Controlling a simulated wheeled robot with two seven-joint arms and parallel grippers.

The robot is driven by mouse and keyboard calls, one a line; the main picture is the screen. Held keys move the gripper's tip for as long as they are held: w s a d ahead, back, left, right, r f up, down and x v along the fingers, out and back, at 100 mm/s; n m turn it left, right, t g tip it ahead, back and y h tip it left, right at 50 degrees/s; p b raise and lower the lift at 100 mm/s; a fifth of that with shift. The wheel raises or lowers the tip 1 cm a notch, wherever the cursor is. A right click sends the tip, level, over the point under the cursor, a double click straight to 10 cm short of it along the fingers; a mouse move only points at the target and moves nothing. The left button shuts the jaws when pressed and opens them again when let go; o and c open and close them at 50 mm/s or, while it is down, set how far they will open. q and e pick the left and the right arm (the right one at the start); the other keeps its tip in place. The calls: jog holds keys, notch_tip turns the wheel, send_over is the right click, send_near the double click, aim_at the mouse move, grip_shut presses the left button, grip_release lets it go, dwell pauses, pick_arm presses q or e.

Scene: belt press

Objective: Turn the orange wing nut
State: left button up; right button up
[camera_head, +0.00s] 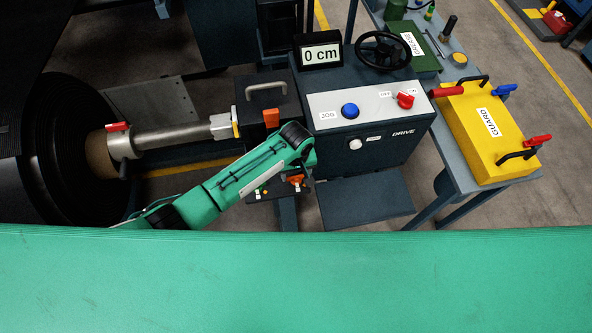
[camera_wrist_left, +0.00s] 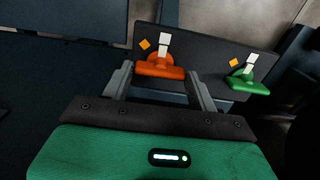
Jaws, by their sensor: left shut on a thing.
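The orange wing nut (camera_wrist_left: 160,68) sits on a dark panel (camera_wrist_left: 205,58), with a white tab at its upper side and an orange diamond mark (camera_wrist_left: 145,44) to the left of the tab. My left gripper (camera_wrist_left: 158,76) is shut on it, a grey finger at each side. In the head view orange parts (camera_head: 297,180) show below my green left wrist, on a small panel at the left of the drive cabinet. The fingers are hard to make out there. My right gripper is not in view.
A green wing nut (camera_wrist_left: 243,80) stands to the right on the same panel. The drive cabinet (camera_head: 375,160) has a blue button and red switch. A display (camera_head: 320,53) reads 0 cm. A yellow guard (camera_head: 470,135) lies on a side table.

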aim_at(296, 175)
pick_arm(q)
jog(key=o, duration=1)
jog(key=shift+c, duration=0.2)
jog(key=shift+r, duration=0.15)
notch_tip(296, 175, up, 14)
jog(key=shift+f+b, duration=0.2)
jog(key=shift+b, duration=0.55)
